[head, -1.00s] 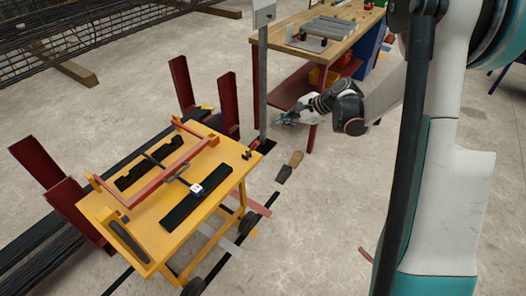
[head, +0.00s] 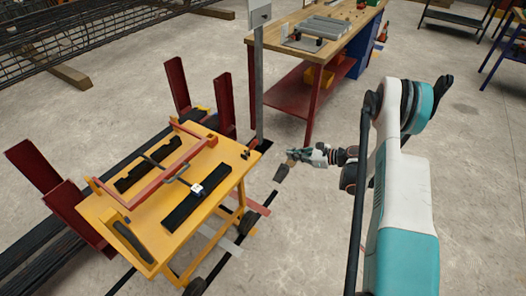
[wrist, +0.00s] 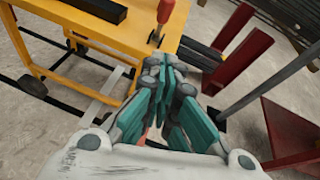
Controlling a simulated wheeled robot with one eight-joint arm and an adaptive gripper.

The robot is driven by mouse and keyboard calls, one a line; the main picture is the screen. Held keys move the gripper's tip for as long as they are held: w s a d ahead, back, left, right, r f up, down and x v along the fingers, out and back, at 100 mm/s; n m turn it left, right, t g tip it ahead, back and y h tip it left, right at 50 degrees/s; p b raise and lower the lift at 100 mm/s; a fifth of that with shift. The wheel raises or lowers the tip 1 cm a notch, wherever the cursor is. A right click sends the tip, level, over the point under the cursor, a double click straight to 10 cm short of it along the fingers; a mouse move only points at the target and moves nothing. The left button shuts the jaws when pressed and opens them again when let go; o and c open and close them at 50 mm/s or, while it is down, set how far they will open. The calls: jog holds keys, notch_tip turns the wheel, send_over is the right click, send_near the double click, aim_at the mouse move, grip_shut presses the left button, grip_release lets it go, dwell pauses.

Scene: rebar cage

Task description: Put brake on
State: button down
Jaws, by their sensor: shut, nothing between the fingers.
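The yellow cart (head: 152,225) stands at left in the head view, on dark wheels (head: 249,222). A small lever with a red grip (wrist: 165,12) and dark lower end stands at the cart's corner in the wrist view; which part is the brake, I cannot tell for sure. In the head view the lever (head: 253,147) is tiny. My gripper (head: 291,154) is to the right of that corner, apart from the cart. Its teal fingers (wrist: 168,70) are shut and empty, pointing toward the cart's corner and the lever in the wrist view.
A grey post (head: 259,85) and dark red uprights (head: 225,100) stand behind the cart. The workbench (head: 325,50) is at the back.

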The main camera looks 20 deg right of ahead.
jog(key=shift+s+f, duration=0.3)
jog(key=shift+f, duration=0.3)
jog(key=shift+w, duration=0.1)
jog(key=b, duration=0.5)
send_near(251, 148)
jog(key=shift+w+a+f, duration=0.9)
jog(key=shift+w+f, duration=0.8)
jog(key=shift+w, duration=0.15)
jog(key=shift+r+p, duration=0.1)
jog(key=shift+p, duration=0.2)
